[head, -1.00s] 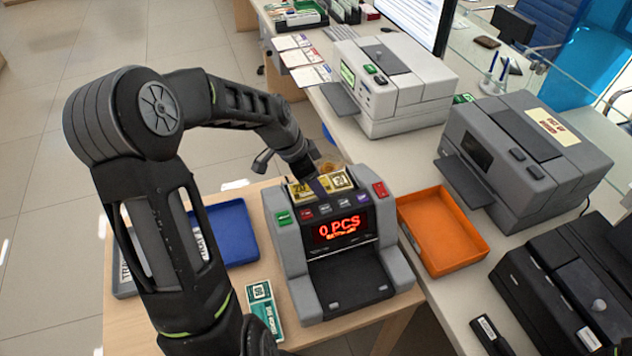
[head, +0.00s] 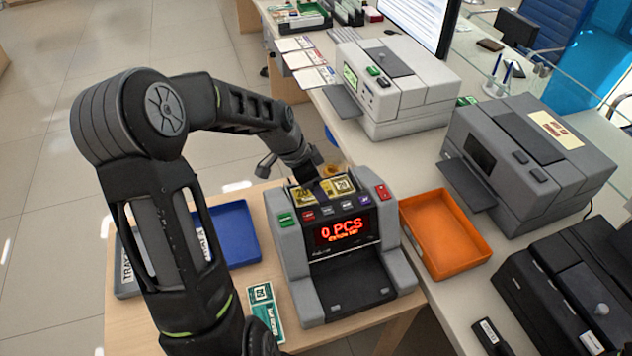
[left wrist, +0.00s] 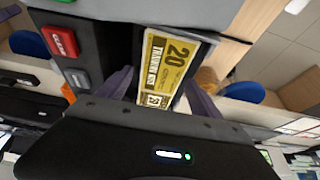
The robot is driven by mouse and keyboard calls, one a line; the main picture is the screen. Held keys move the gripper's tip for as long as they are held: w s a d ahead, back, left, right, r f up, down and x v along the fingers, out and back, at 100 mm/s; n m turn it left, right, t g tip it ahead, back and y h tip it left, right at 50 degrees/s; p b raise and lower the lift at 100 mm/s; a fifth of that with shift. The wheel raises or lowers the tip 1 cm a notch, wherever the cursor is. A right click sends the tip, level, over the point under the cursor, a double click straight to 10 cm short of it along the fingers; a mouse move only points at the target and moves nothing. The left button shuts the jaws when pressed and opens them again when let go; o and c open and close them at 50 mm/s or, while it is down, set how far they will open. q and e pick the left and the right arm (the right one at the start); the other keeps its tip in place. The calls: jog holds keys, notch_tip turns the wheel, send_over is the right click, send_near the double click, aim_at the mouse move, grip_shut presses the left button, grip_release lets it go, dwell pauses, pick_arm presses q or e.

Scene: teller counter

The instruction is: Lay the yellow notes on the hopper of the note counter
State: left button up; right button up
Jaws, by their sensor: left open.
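The yellow notes (head: 341,185) lie on the hopper at the top back of the grey note counter (head: 292,250). In the left wrist view the yellow note stack (left wrist: 166,62) shows a "20" and lies between my two fingers. My left gripper (head: 315,185) is just above the hopper, with its fingers apart on either side of the notes, partly hiding them in the head view. Whether the fingers still touch the notes cannot be told. The counter's display reads "0 PCS". My right gripper is not in view.
A blue tray (head: 233,262) and a grey tray (head: 127,288) are left of the counter. A green note bundle (head: 264,310) lies at its front left. An orange tray (head: 470,268) sits on its right. Two larger machines (head: 395,108) (head: 560,190) stand behind on the long counter.

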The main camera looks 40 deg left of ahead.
pick_arm(q)
jog(key=shift+r, duration=0.25)
jog(key=shift+s+a+r, duration=0.1)
jog(key=shift+a+r, duration=0.05)
jog(key=shift+r, duration=0.05)
jog(key=b+v, duration=0.1)
jog(key=v, duration=1)
jog(key=shift+r, duration=0.2)
